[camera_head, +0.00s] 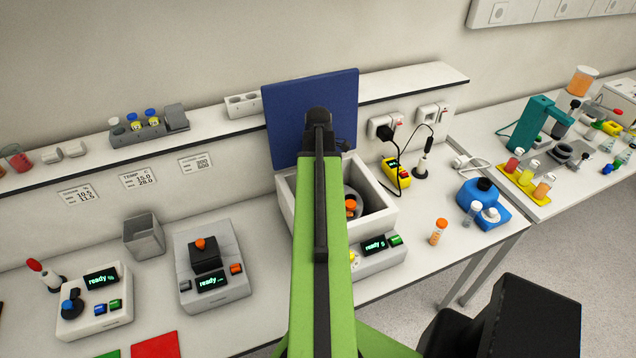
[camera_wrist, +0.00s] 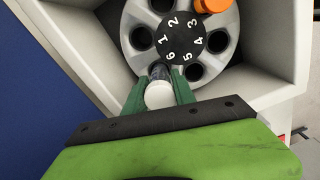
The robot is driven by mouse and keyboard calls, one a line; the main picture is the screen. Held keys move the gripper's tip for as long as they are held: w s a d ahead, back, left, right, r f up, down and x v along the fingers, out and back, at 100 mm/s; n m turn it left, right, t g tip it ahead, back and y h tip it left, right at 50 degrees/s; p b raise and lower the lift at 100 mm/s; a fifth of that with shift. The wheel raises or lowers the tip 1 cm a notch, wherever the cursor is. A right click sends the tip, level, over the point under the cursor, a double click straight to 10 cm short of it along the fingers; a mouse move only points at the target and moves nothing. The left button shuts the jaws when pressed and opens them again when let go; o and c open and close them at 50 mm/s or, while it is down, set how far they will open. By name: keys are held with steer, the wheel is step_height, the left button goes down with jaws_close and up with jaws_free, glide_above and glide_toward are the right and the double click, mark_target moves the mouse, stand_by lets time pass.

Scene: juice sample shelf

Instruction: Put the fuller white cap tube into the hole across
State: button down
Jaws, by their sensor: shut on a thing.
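My gripper (camera_wrist: 158,86) is shut on a white-capped tube (camera_wrist: 158,96) in the wrist view, one green finger on each side. The tube's dark lower part is over or in the hole beside number 6 of the grey rotor (camera_wrist: 128,22); I cannot tell how deep. An orange-capped tube (camera_wrist: 210,4) sits in the hole beside number 3, across the rotor. The holes by 1, 2, 4 and 5 look empty. In the head view my arm hides the gripper and the held tube; an orange cap (camera_head: 350,205) shows inside the open centrifuge (camera_head: 378,217).
The blue lid (camera_head: 300,95) stands raised behind the centrifuge, whose walls surround the rotor closely. Right of it stand an orange-capped tube (camera_head: 438,232), a white-capped tube (camera_head: 473,212) and a blue device (camera_head: 483,192). A shaker-like device (camera_head: 208,268) stands left.

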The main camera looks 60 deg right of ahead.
steer(key=shift+r+p, duration=1.3)
steer(key=shift+r, duration=0.2)
steer(key=c, duration=0.9)
jaws_free()
steer(key=shift+c, duration=0.2)
step_height(320, 180, up, 12)
steer(key=p, duration=1.2)
